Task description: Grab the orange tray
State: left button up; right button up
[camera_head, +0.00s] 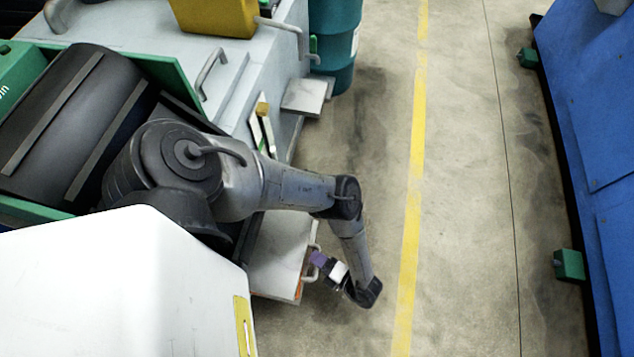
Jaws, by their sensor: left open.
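A pale grey tray-like panel (274,258) juts from the machine's side, low in the picture. A thin orange edge (298,290) shows along its front corner, with a handle on its right side. Most of any orange body is hidden. My left arm reaches over from the left and bends back at the wrist. My left gripper (319,262) is open and points left, close beside the handle; I cannot tell whether it touches. A yellow-orange container (216,14) sits on top of the machine at the upper left. My right gripper is not in view.
The grey machine (240,75) with handles fills the upper left. A teal barrel (334,40) stands beside it. Blue equipment (595,110) with green feet lines the right. The floor (460,200) between, crossed by a yellow line, is clear.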

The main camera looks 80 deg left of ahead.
pick_arm(q)
jog(key=shift+s+a, duration=0.25)
grip_shut()
dwell(0.5)
